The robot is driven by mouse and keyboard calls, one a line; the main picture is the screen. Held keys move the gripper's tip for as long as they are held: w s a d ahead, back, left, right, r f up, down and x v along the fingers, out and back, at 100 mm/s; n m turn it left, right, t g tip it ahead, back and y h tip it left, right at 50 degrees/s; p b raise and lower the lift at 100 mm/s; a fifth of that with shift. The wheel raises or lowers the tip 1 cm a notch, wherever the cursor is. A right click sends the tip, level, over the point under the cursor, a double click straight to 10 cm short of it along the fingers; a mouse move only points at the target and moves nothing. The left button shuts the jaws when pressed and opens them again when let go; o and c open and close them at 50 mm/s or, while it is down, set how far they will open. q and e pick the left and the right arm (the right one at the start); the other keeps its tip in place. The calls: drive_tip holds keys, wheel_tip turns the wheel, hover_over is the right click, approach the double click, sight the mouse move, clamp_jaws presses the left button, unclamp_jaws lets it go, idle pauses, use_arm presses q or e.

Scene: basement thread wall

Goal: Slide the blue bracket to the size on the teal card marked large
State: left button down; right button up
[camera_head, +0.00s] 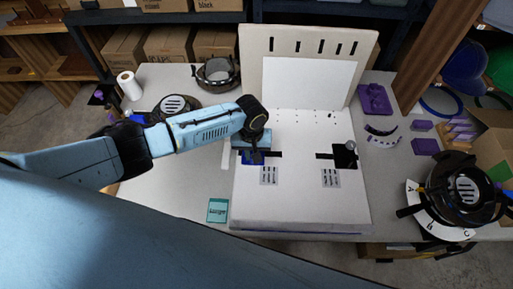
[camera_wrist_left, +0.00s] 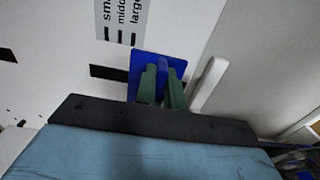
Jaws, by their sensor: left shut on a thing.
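The blue bracket (camera_head: 250,159) sits at the left end of a dark slot (camera_head: 272,154) in the white board (camera_head: 300,205). In the left wrist view the bracket shows as a blue plate (camera_wrist_left: 139,68) with a raised tab. My left gripper (camera_wrist_left: 163,82) has its green fingers shut around that tab; from the head view it (camera_head: 254,147) partly hides the bracket. A printed scale (camera_head: 269,175) beside the slot lists small, middle and large, partly cut off in the wrist view (camera_wrist_left: 122,20). The teal card (camera_head: 217,210) lies left of the board's front corner. My right gripper is out of view.
An upright panel (camera_head: 306,45) stands behind the board. Purple parts (camera_head: 374,100) lie at right. The board's front is clear.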

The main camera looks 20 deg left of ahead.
use_arm(q)
drive_tip(key=shift+w+a+r, duration=0.1)
drive_tip(key=shift+w+a, duration=0.05)
drive_tip(key=c, duration=1.5)
unclamp_jaws()
drive_tip(key=shift+c, duration=0.2)
drive_tip(key=shift+o, duration=0.3)
wheel_tip(320, 180, up, 13)
drive_tip(key=p, duration=0.3)
drive_tip(key=shift+r, duration=0.15)
